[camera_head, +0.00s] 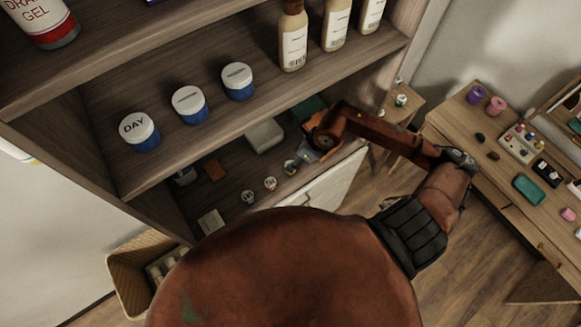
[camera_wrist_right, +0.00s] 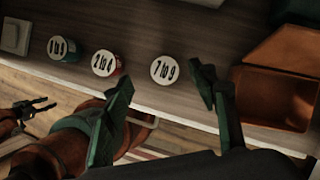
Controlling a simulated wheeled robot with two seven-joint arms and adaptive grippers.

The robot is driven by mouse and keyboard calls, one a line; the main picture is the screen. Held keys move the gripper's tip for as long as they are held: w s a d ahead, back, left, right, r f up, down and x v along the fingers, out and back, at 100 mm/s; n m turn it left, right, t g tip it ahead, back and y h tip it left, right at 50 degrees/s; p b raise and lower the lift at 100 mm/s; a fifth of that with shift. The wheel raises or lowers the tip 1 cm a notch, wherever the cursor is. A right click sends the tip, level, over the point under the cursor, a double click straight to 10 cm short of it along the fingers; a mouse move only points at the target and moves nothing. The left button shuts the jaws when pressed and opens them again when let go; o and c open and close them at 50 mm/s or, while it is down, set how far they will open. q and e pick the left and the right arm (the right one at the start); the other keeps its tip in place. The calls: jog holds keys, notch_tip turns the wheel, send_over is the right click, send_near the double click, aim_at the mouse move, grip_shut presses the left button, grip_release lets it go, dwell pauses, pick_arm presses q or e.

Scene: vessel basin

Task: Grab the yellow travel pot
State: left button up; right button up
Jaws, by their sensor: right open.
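Three small pots with white numbered lids stand in a row on the low shelf. No yellow shows clearly on any of them, so I cannot tell which is the yellow travel pot. The pot marked "7 to 9" (camera_wrist_right: 164,70) sits beyond and between the fingertips of my right gripper (camera_wrist_right: 163,84), which is open and empty. The pot marked "2 to" (camera_wrist_right: 105,64) looks reddish and the left pot (camera_wrist_right: 61,48) greenish. In the head view the right gripper (camera_head: 306,157) is mostly hidden by its arm. A dark gripper (camera_wrist_right: 40,106), seemingly my left, shows small in the wrist view.
An open orange box (camera_wrist_right: 275,97) stands right of the pots. A white box (camera_head: 264,135) and a teal item (camera_head: 307,109) lie farther back on the low shelf. The upper shelf (camera_head: 205,145) overhangs the pots. A wicker basket (camera_head: 128,272) stands at lower left.

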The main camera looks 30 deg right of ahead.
jog(key=shift+w+d+f+p, duration=0.1)
jog(key=shift+w+f+p, duration=0.1)
jog(key=shift+f, duration=0.45)
jog(key=shift+w+d+f+p, duration=0.1)
jog(key=shift+w+f, duration=0.05)
jog(key=shift+f, duration=0.45)
jog(key=x, duration=0.1)
jog(key=p+x, duration=0.1)
jog(key=x, duration=0.2)
jog(key=shift+s+a+f+p, duration=0.15)
jog(key=shift+s+p, duration=0.1)
jog(key=shift+p, duration=0.15)
jog(key=shift+w+f, duration=0.2)
jog(key=shift+f, duration=0.4)
jog(key=shift+c, duration=0.7)
jog(key=c, duration=0.9)
jog(key=shift+r, duration=0.1)
